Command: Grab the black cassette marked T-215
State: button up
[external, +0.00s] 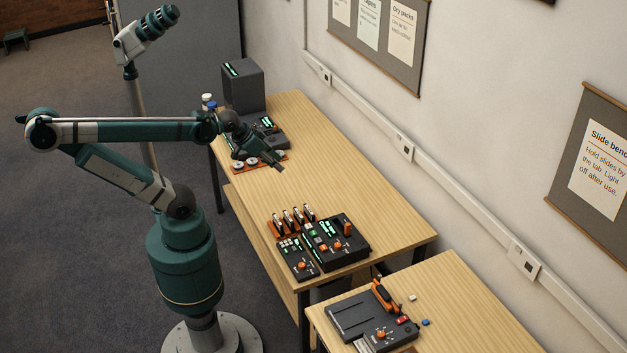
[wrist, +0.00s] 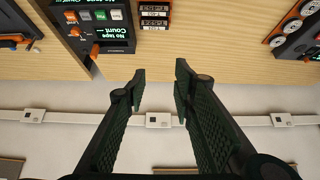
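My gripper (external: 279,167) is held out over the far half of the long table. In the wrist view my gripper (wrist: 160,77) has its two dark green fingers apart with nothing between them. An orange rack (external: 283,226) holds several narrow dark cassettes standing in a row, nearer the camera on the same table. The rack's dark cassettes with white labels (wrist: 155,14) also show at the top edge of the wrist view, beyond the fingertips and partly cut off. The labels are too small and turned to read, so I cannot tell which cassette is T-215.
A black tape deck (external: 345,255) with lit screens stands beside the rack, with a smaller unit (external: 298,262) in front. White reels (external: 252,161) and a dark grey box (external: 243,86) are at the far end. Mid-table is clear. The wall (external: 400,110) runs along the right.

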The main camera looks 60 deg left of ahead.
dwell(0.3)
jog(key=c, duration=0.3)
jog(key=shift+c, duration=0.2)
jog(key=shift+f, duration=0.1)
jog(key=n+g+h+b, duration=0.45)
jog(key=n+g, duration=0.25)
jog(key=n, duration=0.9)
send_over(275, 215)
jog(key=shift+y, duration=0.25)
jog(key=f, duration=2)
jog(key=shift+w, duration=0.25)
jog(key=shift+s+d+f+n, duration=0.1)
jog(key=shift+s+f+n, duration=0.2)
jog(key=shift+f+n, duration=0.55)
jog(key=shift+r, duration=0.15)
